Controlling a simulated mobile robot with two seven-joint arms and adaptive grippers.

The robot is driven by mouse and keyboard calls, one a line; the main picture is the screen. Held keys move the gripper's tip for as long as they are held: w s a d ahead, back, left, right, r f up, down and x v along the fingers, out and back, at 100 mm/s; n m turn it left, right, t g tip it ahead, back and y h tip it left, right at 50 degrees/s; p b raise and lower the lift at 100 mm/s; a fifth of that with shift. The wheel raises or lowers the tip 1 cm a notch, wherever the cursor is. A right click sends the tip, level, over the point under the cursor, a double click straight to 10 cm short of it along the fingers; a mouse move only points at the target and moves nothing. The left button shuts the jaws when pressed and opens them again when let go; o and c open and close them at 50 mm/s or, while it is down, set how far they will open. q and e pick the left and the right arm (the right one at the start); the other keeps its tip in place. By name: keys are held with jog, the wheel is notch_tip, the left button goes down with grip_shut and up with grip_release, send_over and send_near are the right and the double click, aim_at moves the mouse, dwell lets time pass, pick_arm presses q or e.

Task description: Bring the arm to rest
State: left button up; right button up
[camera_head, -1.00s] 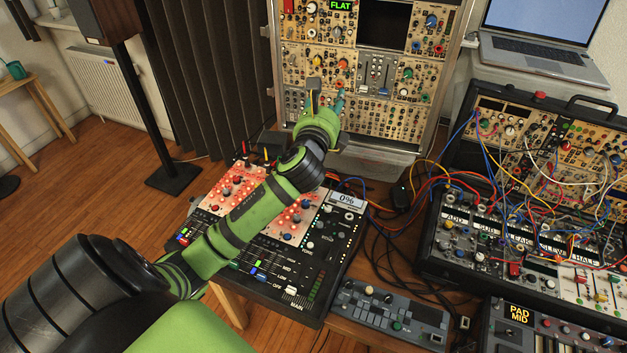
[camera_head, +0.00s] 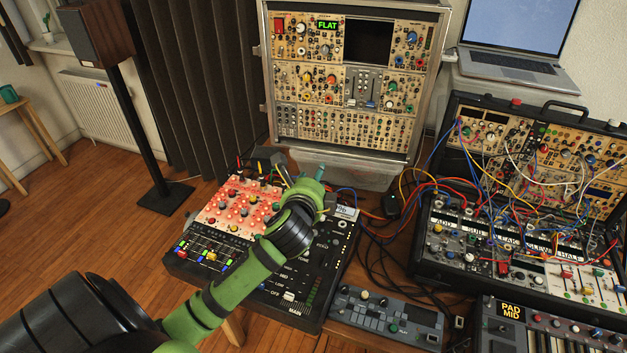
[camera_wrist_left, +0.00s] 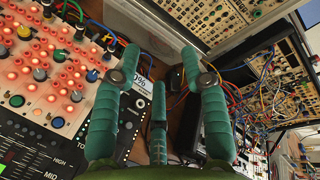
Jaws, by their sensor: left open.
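My left arm comes in from the lower left in the head view and reaches over the mixer (camera_head: 333,262). My left gripper (camera_head: 318,174) is at the mixer's far right side, in front of its small percent display (camera_head: 347,211), which it partly hides. In the left wrist view my gripper (camera_wrist_left: 162,66) has its teal fingers spread apart with nothing between them. The mixer's lit red knob panel (camera_wrist_left: 45,75) is to the left of the fingers there. I cannot tell whether a finger touches anything. My right gripper is not in view.
A tall modular rack (camera_head: 345,135) reading FLAT stands behind the gripper. A patched synth case (camera_head: 440,262) with many loose cables is at the right, and a laptop (camera_head: 520,68) behind it. A small grey controller (camera_head: 385,318) and a keyboard (camera_head: 550,330) are in front. Open floor (camera_head: 90,225) is at the left.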

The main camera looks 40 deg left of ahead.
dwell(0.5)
pick_arm(q)
jog(key=s+d+f+n+g+h, duration=0.25)
jog(key=s+d+f+n, duration=0.25)
jog(key=s, duration=0.4)
jog(key=s+d+f+n+g+h, duration=0.1)
jog(key=s+d+f+n+g, duration=0.4)
jog(key=s, duration=0.4)
jog(key=s+d+f+n+g+h, duration=0.2)
jog(key=s+d+f+n, duration=0.3)
jog(key=s, duration=0.4)
notch_tip(320, 180, down, 25)
jog(key=s+n+g, duration=0.1)
jog(key=s+g, duration=0.1)
jog(key=s+a+f+b, duration=0.1)
jog(key=s+f, duration=0.6)
jog(key=s, duration=0.1)
jog(key=s+a+f, duration=0.2)
jog(key=s+f, duration=0.5)
jog(key=s, duration=0.1)
jog(key=shift+a+f+g+b, duration=0.3)
jog(key=shift+f+g+b, duration=0.05)
jog(key=shift+f, duration=0.05)
